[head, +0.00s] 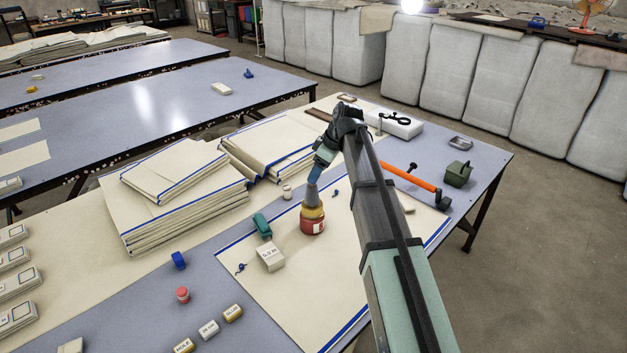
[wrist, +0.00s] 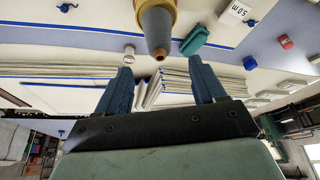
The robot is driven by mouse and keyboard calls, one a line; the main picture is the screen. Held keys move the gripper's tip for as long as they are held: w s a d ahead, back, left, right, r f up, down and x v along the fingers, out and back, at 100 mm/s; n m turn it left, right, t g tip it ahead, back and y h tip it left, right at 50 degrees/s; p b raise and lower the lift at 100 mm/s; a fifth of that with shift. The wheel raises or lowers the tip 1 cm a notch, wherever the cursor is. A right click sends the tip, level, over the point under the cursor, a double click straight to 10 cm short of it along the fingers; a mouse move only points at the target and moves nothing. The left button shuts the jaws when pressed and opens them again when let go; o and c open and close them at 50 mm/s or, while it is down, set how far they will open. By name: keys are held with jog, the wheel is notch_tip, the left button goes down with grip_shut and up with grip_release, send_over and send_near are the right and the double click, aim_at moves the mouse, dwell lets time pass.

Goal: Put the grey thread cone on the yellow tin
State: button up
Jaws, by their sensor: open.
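The grey thread cone (head: 312,196) stands upright, narrow end up, on the yellow tin (head: 313,212). The yellow tin rests on a red tin (head: 312,227) on the cream cloth. In the wrist view the cone (wrist: 157,27) shows its orange-brown tip, with part of the yellow tin (wrist: 155,4) at the picture's edge. My gripper (head: 315,174) is just above the cone in the head view. In the wrist view my gripper (wrist: 161,74) has its two blue fingers wide apart with nothing between them, and the cone looks clear of both. The cone's far side is hidden.
A teal block (head: 262,226) and a white labelled block (head: 271,257) lie left of the tins. Folded cloth stacks (head: 180,195) stand behind them. An orange-handled tool (head: 408,176) and a green box (head: 457,174) lie to the right. Bare cloth (head: 300,305) lies in front.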

jog(key=shift+v, duration=2.1)
